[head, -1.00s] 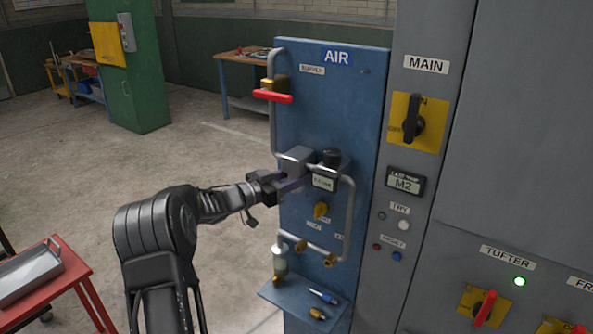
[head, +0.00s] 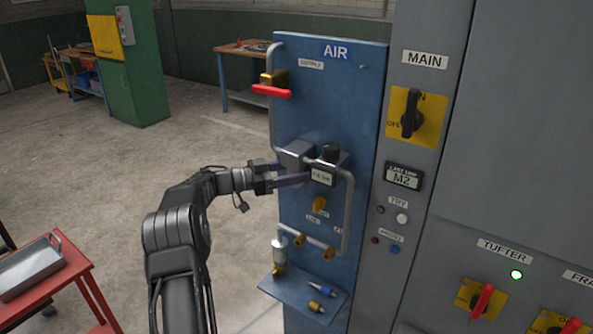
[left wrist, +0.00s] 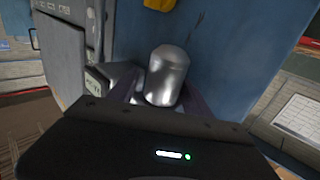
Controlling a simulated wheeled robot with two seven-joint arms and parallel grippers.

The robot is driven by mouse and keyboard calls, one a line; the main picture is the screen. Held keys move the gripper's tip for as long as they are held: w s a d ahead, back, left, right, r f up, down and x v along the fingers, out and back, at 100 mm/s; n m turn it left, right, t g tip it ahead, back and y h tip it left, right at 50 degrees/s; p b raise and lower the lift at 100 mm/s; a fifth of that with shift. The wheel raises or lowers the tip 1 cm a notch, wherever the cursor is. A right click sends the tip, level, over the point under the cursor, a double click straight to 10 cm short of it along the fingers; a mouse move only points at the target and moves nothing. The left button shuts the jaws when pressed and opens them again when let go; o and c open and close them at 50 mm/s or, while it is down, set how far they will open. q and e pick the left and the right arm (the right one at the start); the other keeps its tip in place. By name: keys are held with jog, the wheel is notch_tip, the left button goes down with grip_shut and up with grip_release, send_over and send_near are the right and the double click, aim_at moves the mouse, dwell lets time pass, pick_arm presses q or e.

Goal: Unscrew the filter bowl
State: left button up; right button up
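The filter bowl is a shiny silver cup with a rounded end in the left wrist view (left wrist: 167,77). In the head view my gripper hides most or all of it, under a grey block (head: 297,153) on the blue AIR panel (head: 325,110). My left gripper (head: 288,174) reaches in from the left with its two fingers apart, one on each side of the bowl. I cannot tell whether the fingers touch it. My right gripper is out of view.
Beside the bowl is a regulator with a black knob and small display (head: 323,174). A red-handled valve (head: 272,90) is above.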

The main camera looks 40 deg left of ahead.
pick_arm(q)
jog(key=shift+a, duration=0.2)
dwell(0.3)
jog(key=shift+c, duration=0.8)
jog(key=shift+f+b, duration=0.9)
jog(key=shift+f, duration=0.7)
